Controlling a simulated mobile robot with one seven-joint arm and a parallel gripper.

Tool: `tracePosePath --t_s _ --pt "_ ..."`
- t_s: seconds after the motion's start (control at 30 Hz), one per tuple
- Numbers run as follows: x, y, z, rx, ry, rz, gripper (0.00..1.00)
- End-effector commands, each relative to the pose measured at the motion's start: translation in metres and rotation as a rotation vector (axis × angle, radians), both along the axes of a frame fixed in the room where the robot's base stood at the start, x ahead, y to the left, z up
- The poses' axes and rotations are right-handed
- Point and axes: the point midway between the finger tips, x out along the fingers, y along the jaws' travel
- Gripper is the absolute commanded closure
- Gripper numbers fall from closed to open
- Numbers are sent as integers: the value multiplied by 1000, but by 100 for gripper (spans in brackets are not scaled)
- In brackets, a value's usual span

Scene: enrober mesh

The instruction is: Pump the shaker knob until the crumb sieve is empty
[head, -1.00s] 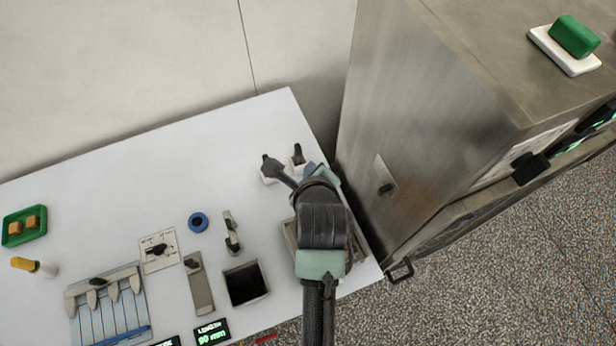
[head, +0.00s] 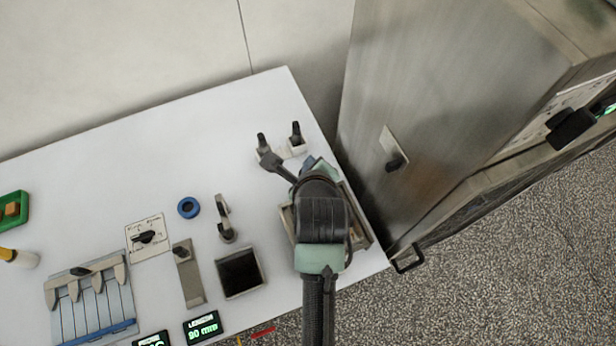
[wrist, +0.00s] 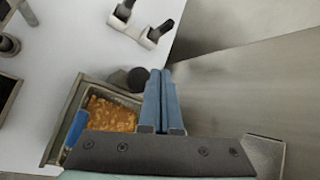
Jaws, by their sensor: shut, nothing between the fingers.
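The crumb sieve shows in the wrist view as a metal-rimmed tray (wrist: 55,142) with orange-brown crumbs (wrist: 110,113) covering the visible part of its floor. A dark round knob (wrist: 138,78) is at the tray's upper right corner, just left of my fingertips; it looks like the shaker knob. My gripper (wrist: 158,75) is shut and empty, its two blue fingers side by side. Whether they touch the knob I cannot tell. In the head view my arm covers the gripper and most of the tray (head: 288,226), and I cannot make out the crumbs.
Two black levers (head: 295,132) on white bases stand behind the tray. A steel cabinet (head: 430,110) rises close on the right. A black-bottomed bin (head: 240,272), a blue ring (head: 188,207) and a dial plate (head: 146,236) lie left. The white table (head: 100,190) is clear at back left.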

Motion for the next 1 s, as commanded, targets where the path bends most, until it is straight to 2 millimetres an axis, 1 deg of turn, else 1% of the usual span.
tracePosePath --t_s 0.03,0.2,1.0 --pt "0 -1 -9 0 1 -1 100" --pt "0 0 -17 0 0 0 100" --pt "0 0 -16 0 0 0 100"
